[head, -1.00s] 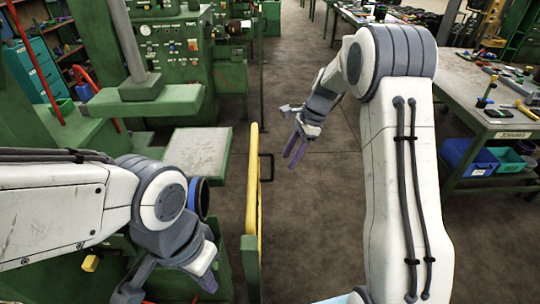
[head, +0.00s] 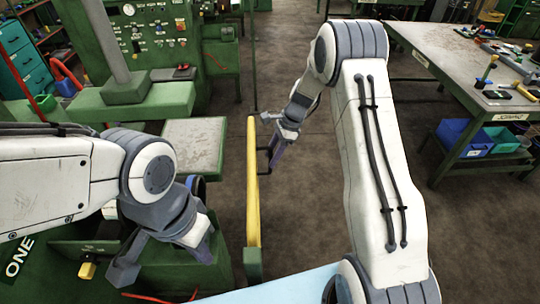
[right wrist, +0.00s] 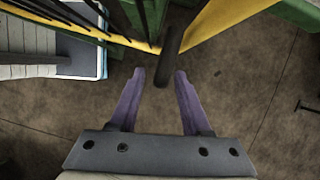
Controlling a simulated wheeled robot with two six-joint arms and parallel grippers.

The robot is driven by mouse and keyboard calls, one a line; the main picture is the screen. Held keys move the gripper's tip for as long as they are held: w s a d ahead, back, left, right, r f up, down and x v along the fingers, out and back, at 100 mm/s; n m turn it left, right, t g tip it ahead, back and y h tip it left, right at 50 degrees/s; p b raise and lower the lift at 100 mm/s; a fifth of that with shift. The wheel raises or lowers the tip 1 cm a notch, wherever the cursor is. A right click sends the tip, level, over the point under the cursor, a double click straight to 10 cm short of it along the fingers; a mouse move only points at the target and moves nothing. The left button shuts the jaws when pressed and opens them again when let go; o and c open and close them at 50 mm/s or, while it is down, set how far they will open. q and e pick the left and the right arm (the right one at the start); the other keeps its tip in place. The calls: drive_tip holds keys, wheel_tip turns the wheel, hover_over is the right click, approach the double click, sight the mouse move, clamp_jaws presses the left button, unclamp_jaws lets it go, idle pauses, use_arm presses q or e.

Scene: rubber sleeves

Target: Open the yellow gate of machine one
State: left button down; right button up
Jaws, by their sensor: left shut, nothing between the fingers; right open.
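The yellow gate (head: 252,190) stands beside green machine one, seen nearly edge-on, with its ONE sign (head: 18,256) at the lower left. A black handle (head: 264,160) sticks out from the gate's right side. My right gripper (head: 275,160) is beside the handle, its purple fingers pointing down in the head view. In the right wrist view the right gripper (right wrist: 158,82) is open, and the dark handle (right wrist: 170,62) lies at and just ahead of the gap between its fingertips. No grip on it shows. My left gripper (head: 203,252) is shut and empty in front of the machine.
A workbench (head: 425,55) with tools stands at the right, with a blue bin (head: 460,135) on its lower shelf. Brown floor (head: 310,215) is open between gate and bench. A grey-topped green table (head: 195,145) is left of the gate.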

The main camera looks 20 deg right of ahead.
drive_tip(key=shift+x, duration=0.85)
clamp_jaws()
drive_tip(key=shift+r, duration=0.1)
idle(0.7)
